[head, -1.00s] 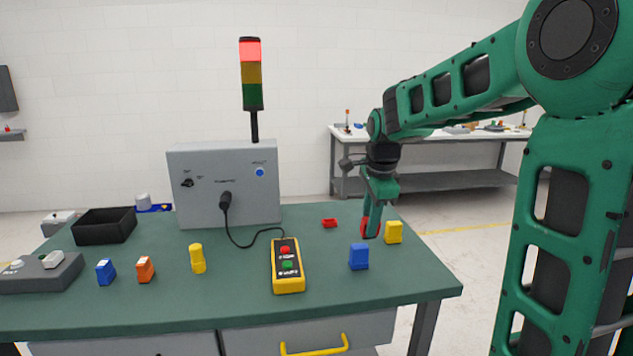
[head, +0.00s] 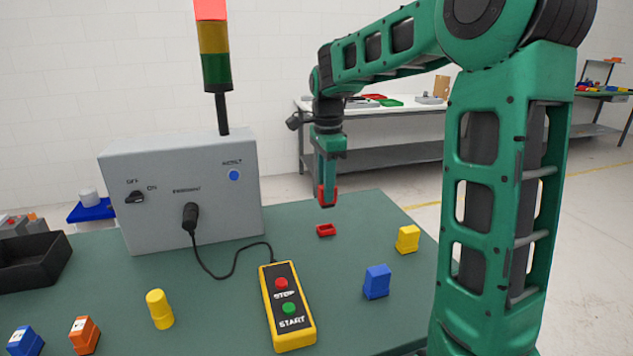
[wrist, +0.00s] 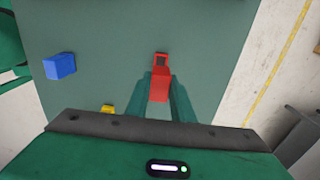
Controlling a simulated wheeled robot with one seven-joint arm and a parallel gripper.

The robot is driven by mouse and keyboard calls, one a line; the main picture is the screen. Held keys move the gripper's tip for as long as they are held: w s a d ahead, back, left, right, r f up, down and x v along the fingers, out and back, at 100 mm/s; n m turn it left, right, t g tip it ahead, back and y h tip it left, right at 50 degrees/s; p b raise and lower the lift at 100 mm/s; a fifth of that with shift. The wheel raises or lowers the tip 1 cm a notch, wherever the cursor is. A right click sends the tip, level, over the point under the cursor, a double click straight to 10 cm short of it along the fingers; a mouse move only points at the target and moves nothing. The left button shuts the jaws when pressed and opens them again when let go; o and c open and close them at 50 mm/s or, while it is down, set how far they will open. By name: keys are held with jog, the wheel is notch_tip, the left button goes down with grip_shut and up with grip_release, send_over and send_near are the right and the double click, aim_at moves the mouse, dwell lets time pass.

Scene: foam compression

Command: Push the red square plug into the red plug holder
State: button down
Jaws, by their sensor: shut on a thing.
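My gripper (head: 327,188) is shut on the red square plug (head: 327,198) and holds it upright above the green table. The red plug holder (head: 326,230) lies on the table just below the plug, with a visible gap between them in the head view. In the wrist view the plug (wrist: 159,90) shows between my two green fingers. The holder (wrist: 161,59) shows just beyond it, with a dark square opening. The plug's near end covers part of the holder there, so I cannot tell how well they line up.
A blue block (head: 377,282) and a yellow block (head: 407,239) stand right of the holder. A yellow control box (head: 288,310) with a cable lies in front, and a grey cabinet (head: 182,195) stands behind left. The table around the holder is clear.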

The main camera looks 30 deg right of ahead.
aim_at(325, 207)
jog(key=shift+w+a+f, duration=0.1)
jog(key=shift+w+f, duration=0.05)
jog(key=shift+f, duration=2.9)
jog(key=shift+f, duration=0.9)
jog(key=c, duration=1.5)
grip_release()
jog(key=shift+o, duration=0.2)
jog(key=shift+r, duration=0.1)
